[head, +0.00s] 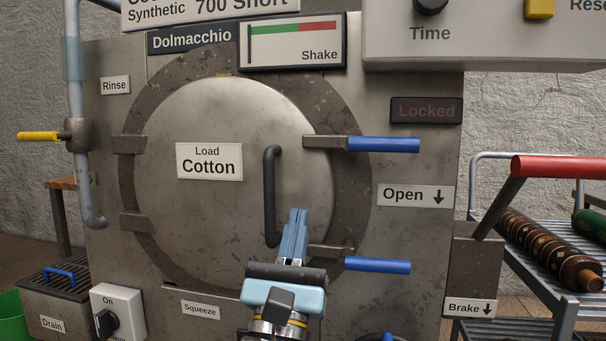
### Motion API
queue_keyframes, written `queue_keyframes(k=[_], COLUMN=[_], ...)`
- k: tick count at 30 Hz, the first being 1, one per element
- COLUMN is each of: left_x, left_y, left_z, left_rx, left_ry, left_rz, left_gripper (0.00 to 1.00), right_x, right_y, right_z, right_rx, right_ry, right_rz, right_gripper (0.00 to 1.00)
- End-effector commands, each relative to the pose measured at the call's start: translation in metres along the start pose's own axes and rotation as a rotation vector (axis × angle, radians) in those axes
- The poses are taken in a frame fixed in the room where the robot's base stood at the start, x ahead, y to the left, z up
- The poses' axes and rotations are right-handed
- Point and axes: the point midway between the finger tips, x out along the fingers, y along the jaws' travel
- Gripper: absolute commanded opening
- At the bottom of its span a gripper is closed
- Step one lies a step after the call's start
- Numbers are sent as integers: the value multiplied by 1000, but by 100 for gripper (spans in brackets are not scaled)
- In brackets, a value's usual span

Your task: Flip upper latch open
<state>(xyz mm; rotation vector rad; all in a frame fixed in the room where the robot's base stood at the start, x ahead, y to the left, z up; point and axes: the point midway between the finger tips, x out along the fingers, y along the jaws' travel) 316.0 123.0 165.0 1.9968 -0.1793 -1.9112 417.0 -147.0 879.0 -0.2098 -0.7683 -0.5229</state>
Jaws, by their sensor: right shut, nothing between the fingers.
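The upper latch (383,145) has a blue handle lying level at the upper right of the round door (240,110). Its metal part reaches over the door's rim. The lower latch (377,265) has a similar level blue handle at the lower right, close to my gripper. My right gripper (298,212) points up in front of the door, just right of the black door handle's lower end. Its blue fingers are together with nothing between them. It is below and left of the upper latch, apart from it. My left gripper does not show.
The vertical black door handle (269,195) stands between the door's middle and the latches. An "Open" sign (415,195) with a down arrow lies between the two latches. A red-handled brake lever (558,167) juts out at the right, before a rack (550,250).

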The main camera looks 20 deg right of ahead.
Motion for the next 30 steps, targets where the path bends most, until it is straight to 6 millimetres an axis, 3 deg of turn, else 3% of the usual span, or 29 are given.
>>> queue_keyframes(k=[8, 21, 30], left_x=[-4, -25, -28], left_y=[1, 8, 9], left_z=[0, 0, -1], left_rx=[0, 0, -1], left_ry=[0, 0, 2], left_rz=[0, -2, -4], left_gripper=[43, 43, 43], right_x=[9, 83, 100], right_y=[1, 1, 1], right_z=[0, 1, -1], right_rx=[-3, -6, -5], right_ry=[1, 1, 1], right_rz=[2, 3, 4], right_gripper=[0, 0, 0])
